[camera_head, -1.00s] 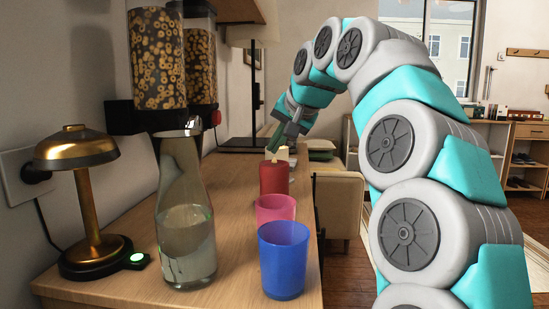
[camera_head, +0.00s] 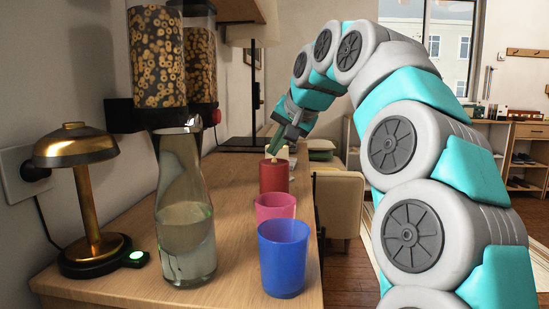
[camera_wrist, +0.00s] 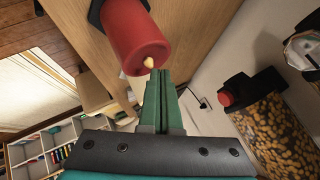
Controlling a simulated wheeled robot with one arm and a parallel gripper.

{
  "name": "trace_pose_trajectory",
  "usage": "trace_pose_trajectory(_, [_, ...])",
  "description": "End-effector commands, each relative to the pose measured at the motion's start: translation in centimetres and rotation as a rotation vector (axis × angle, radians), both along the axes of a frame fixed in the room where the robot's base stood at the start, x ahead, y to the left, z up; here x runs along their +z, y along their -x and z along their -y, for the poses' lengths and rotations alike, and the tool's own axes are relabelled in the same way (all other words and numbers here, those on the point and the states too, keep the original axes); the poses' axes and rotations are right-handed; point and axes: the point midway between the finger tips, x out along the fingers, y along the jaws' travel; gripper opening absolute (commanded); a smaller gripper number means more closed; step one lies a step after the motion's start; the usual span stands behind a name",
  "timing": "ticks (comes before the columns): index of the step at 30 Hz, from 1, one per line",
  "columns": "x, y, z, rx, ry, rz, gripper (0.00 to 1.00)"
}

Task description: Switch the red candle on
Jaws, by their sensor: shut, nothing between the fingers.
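The red candle (camera_head: 273,177) stands upright on the wooden counter, behind the pink cup. In the wrist view the candle (camera_wrist: 132,38) shows a pale yellow flame-shaped tip (camera_wrist: 149,62) and a dark base. I cannot tell whether the tip is lit. My gripper (camera_head: 270,150) is just above the candle's top, with its green fingers pointing down. In the wrist view the fingers of my gripper (camera_wrist: 160,76) are shut together and empty, right beside the yellow tip. I cannot tell whether they touch it.
A pink cup (camera_head: 275,207) and a blue cup (camera_head: 284,260) stand in front of the candle. A glass carafe (camera_head: 187,235), a brass lamp (camera_head: 75,150) and cereal dispensers (camera_head: 157,60) are to the left. A chair (camera_head: 340,200) stands right of the counter (camera_head: 235,205).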

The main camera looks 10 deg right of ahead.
Motion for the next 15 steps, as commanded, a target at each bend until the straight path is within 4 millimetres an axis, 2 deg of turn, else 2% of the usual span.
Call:
trace_pose_trajectory(10, [-0.02,-0.01,0.01,0.000,0.000,0.001,0.00])
trace_pose_trajectory(15, [0.57,-0.03,0.04,-0.001,0.001,0.002,0.00])
